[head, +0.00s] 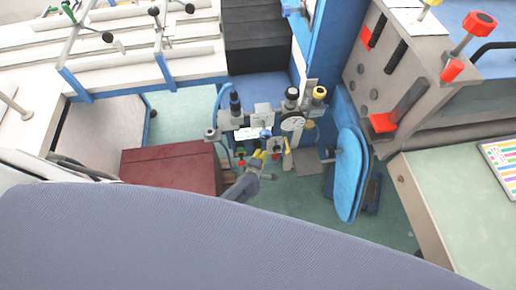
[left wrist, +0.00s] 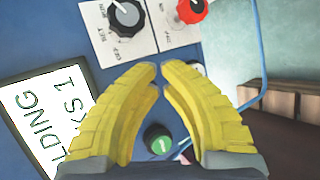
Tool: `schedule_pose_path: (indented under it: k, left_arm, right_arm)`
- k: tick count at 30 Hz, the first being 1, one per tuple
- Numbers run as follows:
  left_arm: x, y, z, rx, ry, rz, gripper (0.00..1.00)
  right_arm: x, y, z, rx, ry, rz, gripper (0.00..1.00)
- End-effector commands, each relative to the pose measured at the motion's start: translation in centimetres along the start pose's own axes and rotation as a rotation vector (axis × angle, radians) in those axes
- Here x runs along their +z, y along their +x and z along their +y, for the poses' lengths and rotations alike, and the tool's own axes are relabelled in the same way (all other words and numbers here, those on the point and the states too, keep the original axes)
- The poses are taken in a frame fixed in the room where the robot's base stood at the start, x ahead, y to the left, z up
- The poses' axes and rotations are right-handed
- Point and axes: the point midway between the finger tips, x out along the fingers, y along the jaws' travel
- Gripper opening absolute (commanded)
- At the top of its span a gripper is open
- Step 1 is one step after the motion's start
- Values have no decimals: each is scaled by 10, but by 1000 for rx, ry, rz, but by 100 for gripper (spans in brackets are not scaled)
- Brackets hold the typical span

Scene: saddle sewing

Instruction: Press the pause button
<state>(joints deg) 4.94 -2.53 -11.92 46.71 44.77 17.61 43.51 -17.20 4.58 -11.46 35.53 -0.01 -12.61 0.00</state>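In the left wrist view, the yellow fingers of my left gripper (left wrist: 159,68) point at a blue control panel (left wrist: 60,30), their tips nearly together with nothing seen between them. A green round button (left wrist: 157,141) with a white mark shows between the fingers, nearer their bases. Another round control (left wrist: 196,69) is mostly hidden behind the right finger. I cannot tell which control is the pause button. In the head view, my left gripper (head: 258,156) is small, at the front of the sewing machine (head: 262,118). My right gripper is not in view.
A dark red box (head: 170,170) stands left of the machine. A blue padded plate (head: 348,175) stands to its right. A large grey surface (head: 180,240) fills the foreground.

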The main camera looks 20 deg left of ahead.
Motion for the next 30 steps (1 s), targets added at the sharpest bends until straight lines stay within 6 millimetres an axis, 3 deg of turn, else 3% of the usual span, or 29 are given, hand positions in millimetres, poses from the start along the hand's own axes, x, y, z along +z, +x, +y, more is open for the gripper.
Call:
schedule_pose_path:
  k: [30]
  left_arm:
    - [-3,6,3,0,1,0,0]
  right_arm:
    - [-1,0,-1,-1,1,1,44]
